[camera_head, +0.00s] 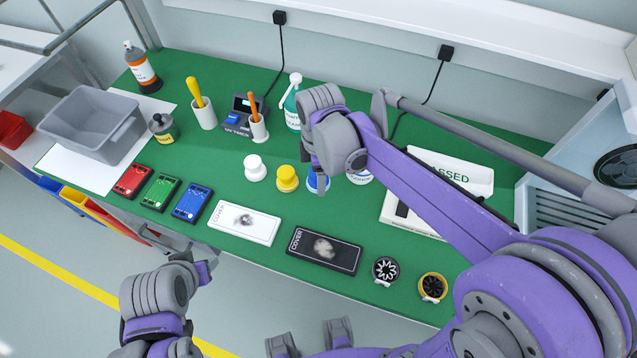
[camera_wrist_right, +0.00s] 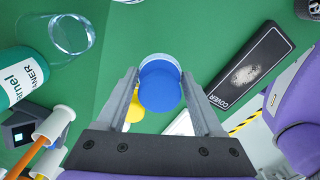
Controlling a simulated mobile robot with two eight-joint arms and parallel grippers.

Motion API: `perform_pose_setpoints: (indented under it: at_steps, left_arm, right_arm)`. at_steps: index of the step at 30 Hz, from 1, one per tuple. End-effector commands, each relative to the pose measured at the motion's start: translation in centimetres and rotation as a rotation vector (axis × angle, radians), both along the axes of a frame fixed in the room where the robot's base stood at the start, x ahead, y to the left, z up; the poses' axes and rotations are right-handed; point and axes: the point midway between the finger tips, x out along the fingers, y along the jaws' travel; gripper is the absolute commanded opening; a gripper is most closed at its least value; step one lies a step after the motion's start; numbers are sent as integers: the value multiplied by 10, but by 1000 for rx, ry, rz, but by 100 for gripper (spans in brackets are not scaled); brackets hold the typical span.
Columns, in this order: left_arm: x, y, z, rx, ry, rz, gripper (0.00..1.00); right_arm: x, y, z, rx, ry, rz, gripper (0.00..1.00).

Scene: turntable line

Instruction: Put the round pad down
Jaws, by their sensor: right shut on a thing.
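The blue round pad (camera_wrist_right: 160,92) is between the two fingers of my right gripper (camera_wrist_right: 160,76), which is shut on it. In the head view only part of the blue pad (camera_head: 316,184) shows below my right wrist, which hides the fingers. I cannot tell whether the pad touches the green table (camera_head: 225,165). A yellow round pad (camera_head: 287,178) and a white one (camera_head: 255,168) stand to its left, close by.
A white cover (camera_head: 244,223) and a black cover (camera_head: 325,250) lie towards the front edge. Red, green and blue boards (camera_head: 190,202) lie left of them. A green-labelled bottle (camera_head: 292,105) stands behind. Two small round fans (camera_head: 386,269) sit at front right. A grey bin (camera_head: 92,122) is at far left.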

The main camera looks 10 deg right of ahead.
Motion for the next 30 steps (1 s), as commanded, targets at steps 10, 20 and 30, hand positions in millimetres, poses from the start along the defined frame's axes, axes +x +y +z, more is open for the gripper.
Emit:
perform_pose_setpoints:
  at_steps: [10, 20, 30]
  left_arm:
    - [-1, 0, -4, 0, 2, 0, 50]
    - [-1, 0, -4, 0, 2, 0, 50]
    - [-2, 0, -6, 0, 3, 0, 50]
  right_arm:
    - [1, 0, -43, 0, 0, 0, 17]
    - [1, 0, -49, 0, 0, 0, 17]
    - [1, 0, -51, 0, 0, 0, 99]
